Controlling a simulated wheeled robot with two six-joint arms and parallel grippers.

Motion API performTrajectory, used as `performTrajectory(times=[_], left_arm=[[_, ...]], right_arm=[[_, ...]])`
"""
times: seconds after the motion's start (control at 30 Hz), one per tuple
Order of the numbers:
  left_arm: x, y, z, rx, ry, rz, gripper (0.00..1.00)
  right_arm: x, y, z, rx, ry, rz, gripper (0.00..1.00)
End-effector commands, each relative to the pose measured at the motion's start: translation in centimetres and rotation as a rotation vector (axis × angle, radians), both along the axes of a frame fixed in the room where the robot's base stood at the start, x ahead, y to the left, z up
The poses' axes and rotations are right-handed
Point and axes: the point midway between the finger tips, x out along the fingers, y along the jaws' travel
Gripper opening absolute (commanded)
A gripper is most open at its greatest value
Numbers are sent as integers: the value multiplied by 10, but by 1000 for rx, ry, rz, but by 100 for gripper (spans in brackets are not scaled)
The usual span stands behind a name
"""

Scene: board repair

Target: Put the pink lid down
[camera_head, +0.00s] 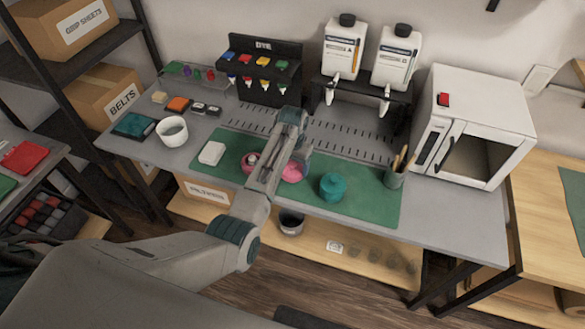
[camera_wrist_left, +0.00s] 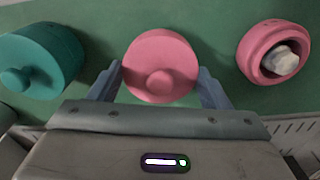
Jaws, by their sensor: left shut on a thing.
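The pink lid (camera_head: 293,173) is a round disc with a knob, over the green mat (camera_head: 225,187). My left gripper (camera_wrist_left: 160,74) is shut on it, with one finger on each side of the pink lid (camera_wrist_left: 160,58) in the left wrist view. I cannot tell whether the lid touches the mat. An open pink pot (camera_wrist_left: 273,52) with a pale grey lump inside stands apart from the lid, and it also shows in the head view (camera_head: 246,166), left of the gripper. My right gripper is not in view.
A teal lidded pot (camera_head: 333,187) stands right of the lid on the mat. A white block (camera_head: 211,153) lies at the mat's left. A cup of tools (camera_head: 394,177) stands at the right. The dye rack (camera_head: 262,68) and two bottles (camera_head: 343,47) stand behind.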

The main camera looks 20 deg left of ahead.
Motion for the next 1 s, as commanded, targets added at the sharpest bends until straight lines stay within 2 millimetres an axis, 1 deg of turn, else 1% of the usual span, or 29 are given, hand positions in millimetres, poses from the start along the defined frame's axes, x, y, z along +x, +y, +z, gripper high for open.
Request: performTrajectory(times=[0.03, 0.1, 0.2, 0.4, 0.53, 0.57, 0.6, 0.67, 0.9, 1.0], left_arm=[[-2, 0, -7, 0, 7, 0, 49], [-2, 0, -15, 0, 5, 0, 49], [-2, 0, -22, 1, 3, 0, 49], [-2, 0, -23, 0, 2, 0, 49], [-2, 0, -25, 1, 3, 0, 49], [-2, 0, -26, 1, 3, 0, 73], [-2, 0, -25, 0, 2, 0, 81], [-2, 0, -25, 0, 2, 0, 93], [-2, 0, -25, 0, 2, 0, 93], [-2, 0, -22, 0, 1, 0, 93]], right_arm=[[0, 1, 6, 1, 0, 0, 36], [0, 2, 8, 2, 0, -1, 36], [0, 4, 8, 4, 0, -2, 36], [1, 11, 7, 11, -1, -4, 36], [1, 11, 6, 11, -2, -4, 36], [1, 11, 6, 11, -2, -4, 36], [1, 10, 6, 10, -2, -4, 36], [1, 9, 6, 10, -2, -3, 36], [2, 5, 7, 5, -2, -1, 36], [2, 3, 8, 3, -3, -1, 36]])
